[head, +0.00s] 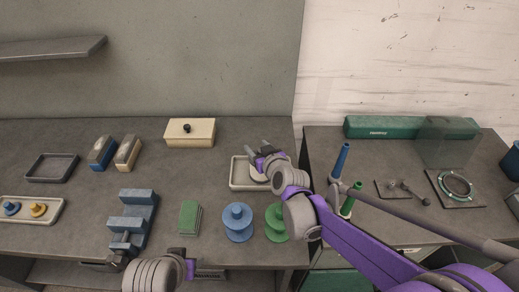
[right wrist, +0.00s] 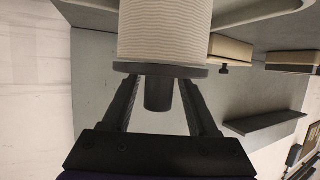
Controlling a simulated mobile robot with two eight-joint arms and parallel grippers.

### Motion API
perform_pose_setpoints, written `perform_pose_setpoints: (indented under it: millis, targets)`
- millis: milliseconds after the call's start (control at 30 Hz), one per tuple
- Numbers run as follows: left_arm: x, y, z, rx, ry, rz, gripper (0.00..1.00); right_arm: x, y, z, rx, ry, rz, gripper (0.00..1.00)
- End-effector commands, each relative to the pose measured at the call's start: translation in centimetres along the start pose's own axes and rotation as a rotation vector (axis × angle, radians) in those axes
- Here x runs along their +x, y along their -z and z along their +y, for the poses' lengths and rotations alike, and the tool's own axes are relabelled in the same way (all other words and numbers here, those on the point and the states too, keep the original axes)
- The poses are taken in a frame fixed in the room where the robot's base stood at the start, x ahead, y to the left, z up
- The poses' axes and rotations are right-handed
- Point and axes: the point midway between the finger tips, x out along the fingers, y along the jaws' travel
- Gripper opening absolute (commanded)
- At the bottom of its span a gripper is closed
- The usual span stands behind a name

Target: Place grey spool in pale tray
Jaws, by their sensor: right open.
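The pale tray (head: 236,184) lies near the right end of the left bench in the head view. The grey spool (head: 257,174) shows as a pale round shape inside the tray, partly hidden by my right gripper (head: 262,152). In the right wrist view the spool (right wrist: 166,30) has pale ribbed winding, a dark flange and a short dark stem. The open fingers of my right gripper (right wrist: 160,95) stand on either side of that stem with gaps. My left gripper (head: 108,256) is low at the left, by the blue stepped block; its jaw opening is unclear.
A blue spool (head: 238,224) and a green spool (head: 275,222) stand just in front of the tray. A cream box (head: 190,133) is behind it. The blue stepped block (head: 133,218) and a green block (head: 190,217) are to the left. A winder with upright blue cone (head: 341,160) stands right.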

Motion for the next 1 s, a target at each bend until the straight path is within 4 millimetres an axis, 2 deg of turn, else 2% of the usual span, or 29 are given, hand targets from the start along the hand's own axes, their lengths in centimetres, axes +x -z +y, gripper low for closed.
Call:
perform_pose_setpoints:
  millis: [167, 600, 800, 1000]
  targets:
    - [-0.2, 0.1, 0.0, 0.0, 0.0, 0.001, 0.5, -1.6, 0.3, 0.0, 0.001, 0.0, 0.0, 0.59]
    - [-0.8, 0.7, 0.0, 0.0, 0.0, 0.005, 0.5, -9.9, 0.3, 0.0, 0.0, -0.001, 0.0, 0.59]
    - [-1.0, 0.9, 0.0, 0.0, 0.0, 0.007, 0.5, -11.8, 0.2, 0.0, 0.0, 0.0, 0.0, 0.59]
    - [-1.1, 0.9, 0.0, 0.0, 0.0, 0.007, 0.5, -12.1, 0.2, 0.0, 0.0, 0.0, 0.0, 0.59]
